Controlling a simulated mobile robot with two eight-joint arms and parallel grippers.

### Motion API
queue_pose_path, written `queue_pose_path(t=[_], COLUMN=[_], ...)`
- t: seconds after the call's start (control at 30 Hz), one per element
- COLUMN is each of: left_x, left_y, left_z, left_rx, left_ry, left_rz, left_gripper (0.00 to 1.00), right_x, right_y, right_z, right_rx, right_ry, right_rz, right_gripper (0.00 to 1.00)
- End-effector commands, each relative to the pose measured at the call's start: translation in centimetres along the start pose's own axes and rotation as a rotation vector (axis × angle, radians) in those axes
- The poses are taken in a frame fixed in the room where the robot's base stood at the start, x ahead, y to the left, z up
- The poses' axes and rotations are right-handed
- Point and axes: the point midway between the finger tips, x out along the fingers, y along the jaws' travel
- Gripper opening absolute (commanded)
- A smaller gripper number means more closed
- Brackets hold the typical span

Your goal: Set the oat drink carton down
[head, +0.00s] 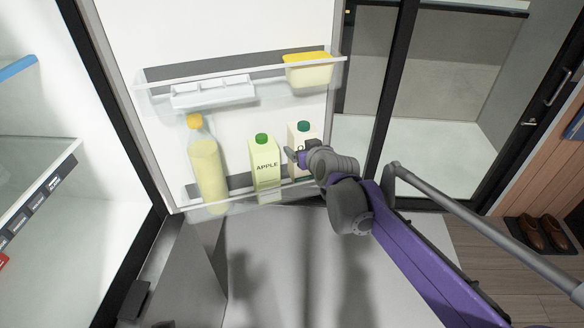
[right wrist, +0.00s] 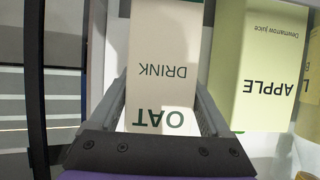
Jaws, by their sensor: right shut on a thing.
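The oat drink carton (head: 303,131) is pale with a dark green cap. It is upright at the right end of the lower shelf (head: 236,201) in the open fridge door. My right gripper (head: 294,155) reaches it from the front right and hides part of its front. In the right wrist view the carton (right wrist: 163,57) stands between the two fingers, its "OAT DRINK" label upside down, and the gripper is shut on it. Its base is hidden, so I cannot tell whether it touches the shelf floor. My left gripper is not in view.
An apple juice carton (head: 265,165) with a green cap stands just left of the oat carton, with a narrow gap. A yellow bottle (head: 207,170) stands further left. The upper door shelf holds an egg tray (head: 213,93) and a yellow-lidded tub (head: 308,70).

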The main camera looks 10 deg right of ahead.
Motion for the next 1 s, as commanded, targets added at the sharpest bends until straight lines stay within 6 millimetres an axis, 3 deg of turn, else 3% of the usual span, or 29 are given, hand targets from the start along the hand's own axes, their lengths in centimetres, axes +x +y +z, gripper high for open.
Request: queue_pose_path(t=[0.4, 0.83, 0.87, 0.93, 1.0], left_x=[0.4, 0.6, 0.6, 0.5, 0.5], left_y=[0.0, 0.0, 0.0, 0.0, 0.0], left_z=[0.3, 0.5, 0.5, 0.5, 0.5], left_rx=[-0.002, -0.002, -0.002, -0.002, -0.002], left_ry=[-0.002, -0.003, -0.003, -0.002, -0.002], left_rz=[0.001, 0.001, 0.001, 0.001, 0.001], left_gripper=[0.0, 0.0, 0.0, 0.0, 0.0], right_x=[2.0, 2.2, 2.2, 2.2, 2.2], right_y=[0.0, 0.0, 0.0, 0.0, 0.0], right_z=[4.0, 4.5, 4.6, 4.5, 4.5], right_rx=[0.0, 0.0, 0.0, 0.0, 0.0], right_ry=[0.002, 0.001, 0.0, 0.0, 0.0], right_rz=[0.0, 0.0, 0.0, 0.0, 0.0], right_gripper=[0.0, 0.0, 0.86, 0.99, 1.0])
